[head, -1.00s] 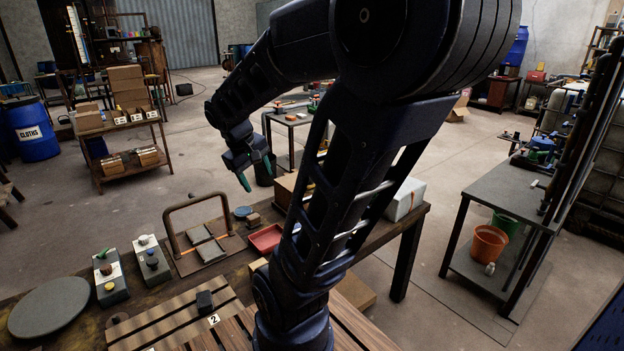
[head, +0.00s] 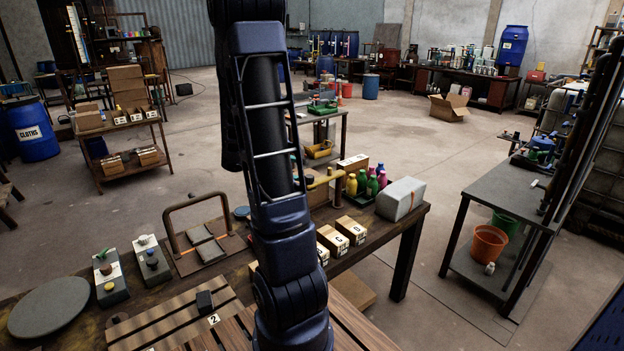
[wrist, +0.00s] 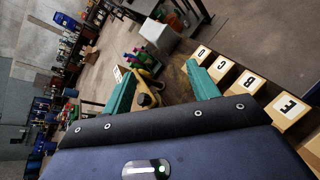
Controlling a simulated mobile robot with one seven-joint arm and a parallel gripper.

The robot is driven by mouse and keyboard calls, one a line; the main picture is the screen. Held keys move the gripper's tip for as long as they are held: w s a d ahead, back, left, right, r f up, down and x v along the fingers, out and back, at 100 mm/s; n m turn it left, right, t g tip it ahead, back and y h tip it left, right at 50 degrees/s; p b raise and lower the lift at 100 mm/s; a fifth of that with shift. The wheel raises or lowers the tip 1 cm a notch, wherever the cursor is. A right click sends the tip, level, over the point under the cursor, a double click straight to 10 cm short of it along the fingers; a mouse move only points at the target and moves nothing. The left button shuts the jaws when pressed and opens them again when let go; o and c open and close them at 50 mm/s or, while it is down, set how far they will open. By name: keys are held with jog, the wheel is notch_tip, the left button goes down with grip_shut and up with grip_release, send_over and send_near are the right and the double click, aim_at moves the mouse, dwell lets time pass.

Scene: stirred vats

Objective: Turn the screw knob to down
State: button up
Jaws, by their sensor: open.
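My gripper (wrist: 163,75) is open in the wrist view, its two teal fingers spread wide with nothing held. Between them, farther off, is a yellow fitting (wrist: 147,82) with a small dark piece (wrist: 148,100); I cannot tell for certain whether this is the screw knob. A yellow-brown bar on a post (head: 325,179) shows in the head view, just right of my arm, partly covered by it. My gripper is hidden behind my arm there. Two grey control boxes with small knobs (head: 110,276) (head: 151,260) stand on the bench at left.
Lettered boxes (head: 332,240) stand on the bench right of my arm, with coloured bottles (head: 362,183) and a grey-white block (head: 401,199) behind them. A bent-pipe frame (head: 168,222) stands left. A slatted board (head: 175,322) lies in front.

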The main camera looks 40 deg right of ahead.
jog(key=w+d+f+n+t+h, duration=0.2)
jog(key=w+d+f+n+h, duration=0.2)
jog(key=w+d+f+n, duration=0.15)
jog(key=n+t, duration=0.5)
jog(key=n, duration=0.2)
send_near(312, 177)
notch_tip(312, 177, down, 2)
jog(key=w, duration=0.2)
jog(key=shift+m+h, duration=0.25)
jog(key=shift+h, duration=0.15)
jog(key=d, duration=0.3)
jog(key=w+d, duration=0.1)
jog(key=d, duration=0.7)
jog(key=shift+w+d, duration=0.1)
jog(key=shift+w, duration=0.3)
jog(key=shift+c, duration=0.5)
jog(key=c, duration=0.9)
